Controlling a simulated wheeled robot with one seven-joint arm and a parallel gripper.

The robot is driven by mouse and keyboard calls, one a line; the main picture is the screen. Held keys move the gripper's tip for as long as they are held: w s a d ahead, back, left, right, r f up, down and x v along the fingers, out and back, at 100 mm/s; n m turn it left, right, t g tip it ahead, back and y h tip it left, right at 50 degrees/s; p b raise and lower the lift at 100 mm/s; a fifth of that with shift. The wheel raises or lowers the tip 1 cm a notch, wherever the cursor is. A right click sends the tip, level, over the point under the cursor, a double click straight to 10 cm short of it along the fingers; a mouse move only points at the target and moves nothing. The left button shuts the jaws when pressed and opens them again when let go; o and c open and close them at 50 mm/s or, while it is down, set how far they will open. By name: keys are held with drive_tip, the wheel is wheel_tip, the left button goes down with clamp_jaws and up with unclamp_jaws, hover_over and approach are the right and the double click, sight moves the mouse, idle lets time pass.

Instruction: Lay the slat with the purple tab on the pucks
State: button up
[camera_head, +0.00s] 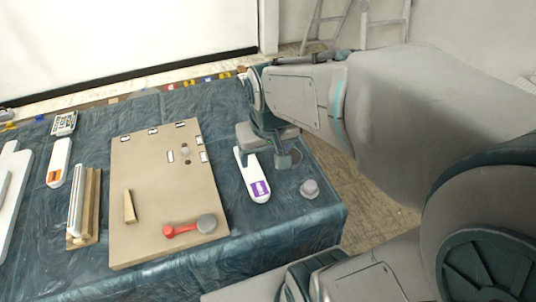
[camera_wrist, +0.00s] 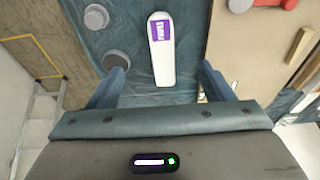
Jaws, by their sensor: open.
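The white slat (camera_head: 250,171) with the purple tab (camera_head: 260,188) lies flat on the dark blue-green cloth, right of the tan board. In the wrist view the slat (camera_wrist: 163,68) lies between my two finger sides, its tab end pointing up. My gripper (camera_head: 268,157) is open and empty above the slat's far part; the fingers hide some of it in the head view. A round grey puck (camera_head: 309,187) stands right of the slat, and a darker disc (camera_head: 296,157) lies behind it. Both show in the wrist view, the lighter (camera_wrist: 96,16) above the darker (camera_wrist: 115,61).
The tan board (camera_head: 140,215) holds a red-handled piece with a grey round end (camera_head: 207,223), a wooden wedge (camera_head: 130,206) and small parts. A second white slat with an orange tab (camera_head: 54,176) and a wooden block with a metal bar (camera_head: 90,210) lie left. The cloth's front right is clear.

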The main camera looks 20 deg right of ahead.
drive_tip(key=s, duration=0.2)
drive_tip(key=s+r, duration=0.1)
drive_tip(key=s, duration=0.2)
drive_tip(key=shift+s, duration=0.25)
